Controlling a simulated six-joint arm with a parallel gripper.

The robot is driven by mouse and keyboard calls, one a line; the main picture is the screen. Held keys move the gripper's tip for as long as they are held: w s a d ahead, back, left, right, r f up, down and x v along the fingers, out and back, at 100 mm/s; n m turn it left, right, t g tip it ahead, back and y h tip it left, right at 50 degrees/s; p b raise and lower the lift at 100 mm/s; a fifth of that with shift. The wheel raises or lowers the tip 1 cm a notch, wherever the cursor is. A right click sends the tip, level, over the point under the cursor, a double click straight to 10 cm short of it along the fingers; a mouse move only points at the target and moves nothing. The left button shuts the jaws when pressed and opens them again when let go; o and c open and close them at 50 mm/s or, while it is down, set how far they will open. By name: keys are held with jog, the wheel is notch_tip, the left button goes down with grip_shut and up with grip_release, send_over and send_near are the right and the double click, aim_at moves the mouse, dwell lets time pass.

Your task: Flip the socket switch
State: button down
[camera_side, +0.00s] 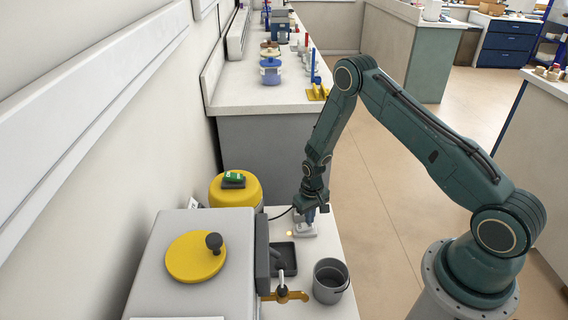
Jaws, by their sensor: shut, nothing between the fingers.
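The socket (303,229) is a small pale block on the white bench top, with a dark cable running left from it. A small yellow glow shows on the bench just left of it. My gripper (311,217) points down at the socket from above and covers its upper part. It is shut with nothing in it. The switch itself is hidden or too small to make out, and I cannot tell whether the fingertips touch it.
A grey kiln (195,250) with a yellow lid disc (180,262) stands at the left. A dark tray (282,254), a grey pot (330,281) and a brass-coloured handle (284,296) are in front of the socket. A yellow drum (236,195) stands behind left.

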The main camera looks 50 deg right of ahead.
jog(key=shift+f, duration=0.65)
dwell(0.6)
jog(key=shift+r, duration=0.1)
jog(key=shift+r, duration=3.4)
